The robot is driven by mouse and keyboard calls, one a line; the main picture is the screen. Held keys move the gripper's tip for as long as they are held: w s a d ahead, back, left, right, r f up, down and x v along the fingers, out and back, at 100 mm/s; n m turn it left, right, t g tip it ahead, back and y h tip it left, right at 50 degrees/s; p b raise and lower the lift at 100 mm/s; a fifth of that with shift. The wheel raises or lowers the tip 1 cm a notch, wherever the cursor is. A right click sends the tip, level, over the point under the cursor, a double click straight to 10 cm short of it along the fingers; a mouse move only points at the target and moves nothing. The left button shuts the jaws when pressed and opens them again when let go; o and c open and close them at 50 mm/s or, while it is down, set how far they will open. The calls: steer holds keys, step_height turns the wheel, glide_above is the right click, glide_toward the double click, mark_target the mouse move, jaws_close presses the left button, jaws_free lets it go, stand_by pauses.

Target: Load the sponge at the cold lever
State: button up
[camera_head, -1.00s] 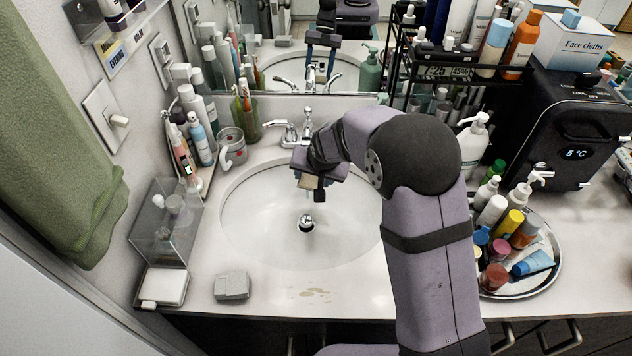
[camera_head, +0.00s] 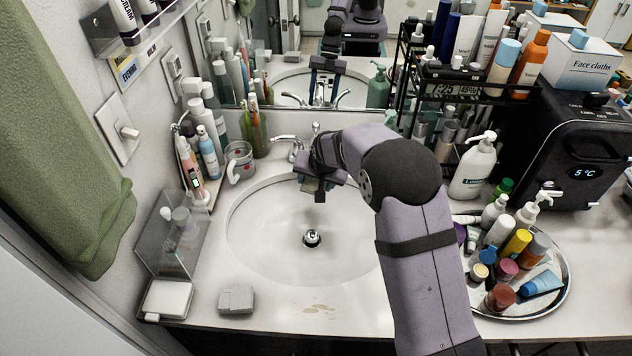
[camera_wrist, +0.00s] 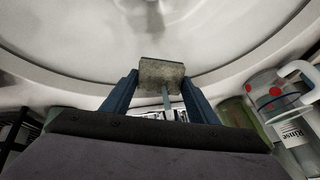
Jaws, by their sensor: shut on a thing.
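The sponge (camera_wrist: 161,73) is a small grey-beige block between my gripper's fingertips in the wrist view. My gripper (camera_wrist: 160,85) is shut on it; a thin pale rod or stream shows between the blue fingers. In the head view my gripper (camera_head: 318,188) hangs above the back of the white basin (camera_head: 258,235), behind the drain. The sponge is hard to make out there. One chrome tap lever (camera_head: 286,139) shows left of my wrist, with the tap's top (camera_head: 315,129) beside it. My arm hides the other side of the tap.
A mug (camera_head: 238,160) and bottles (camera_head: 205,135) stand left of the basin. A white pump bottle (camera_head: 473,165), a tray of bottles (camera_head: 563,295) and a black appliance (camera_head: 585,150) stand right. A grey block (camera_head: 236,299) lies at the front left.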

stand_by(0.4)
steer(key=s+d+b, duration=0.1)
steer(key=s+d, duration=0.1)
steer(key=s, duration=0.5)
steer(key=shift+s+d, duration=0.2)
steer(key=shift+s, duration=0.15)
stand_by(0.3)
stand_by(1.3)
steer(key=s+d+r+p, duration=0.1)
steer(key=s+r, duration=0.3)
steer(key=shift+s+d+p, duration=0.2)
steer(key=shift+s+p, duration=0.15)
steer(key=shift+p, duration=0.05)
stand_by(0.8)
steer(key=s+d+r+n+p, duration=0.1)
steer(key=s+d+r+p, duration=0.1)
steer(key=d+r+p, duration=0.5)
steer(key=s+d+r+n+y+p, duration=0.1)
steer(key=s+d+r+p, duration=0.1)
steer(key=d+r+p, duration=0.6)
step_height(320, 180, up, 3)
steer(key=p, duration=0.2)
steer(key=shift+s+n+g+p, duration=0.25)
steer(key=shift+n+g+p, duration=0.05)
steer(key=shift+p, duration=0.1)
